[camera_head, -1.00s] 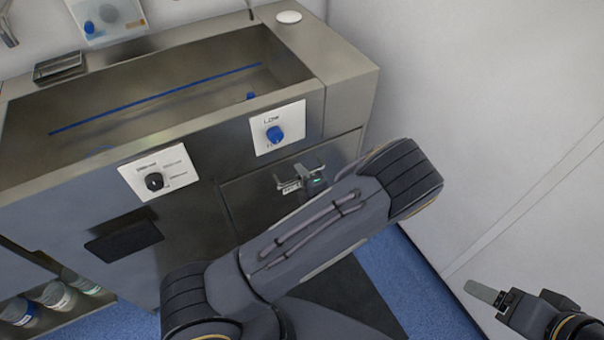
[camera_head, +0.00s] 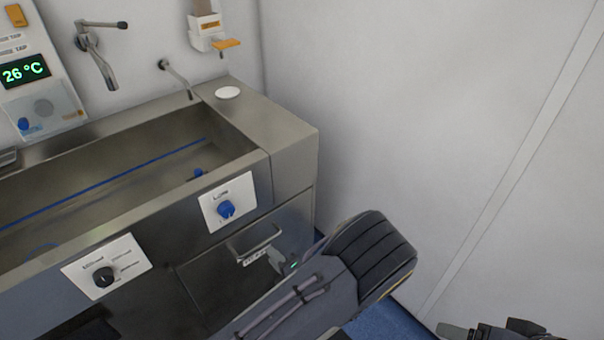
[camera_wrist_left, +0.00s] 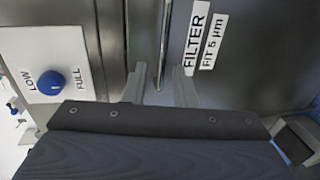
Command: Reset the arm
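My left gripper (camera_head: 274,260) is mostly hidden behind my left forearm in the head view. In the left wrist view its two fingers (camera_wrist_left: 160,84) stand apart with nothing gripped between them. They face the filter drawer's metal bar handle (camera_head: 254,242), seen edge-on beyond them in the left wrist view (camera_wrist_left: 165,42); contact cannot be told. The label reading FILTER FIT 5 µm (camera_wrist_left: 204,42) is beside it. My right gripper (camera_head: 478,331) is at the bottom right edge of the head view, cut off and away from the sink.
The steel sink unit (camera_head: 285,150) fills the left, with a blue LOW/FULL knob (camera_head: 226,209) and a black selector knob (camera_head: 103,277) on its front. Taps (camera_head: 98,56) and an orange-lever dispenser (camera_head: 207,32) are on the wall. The white wall (camera_head: 430,120) bounds the right side.

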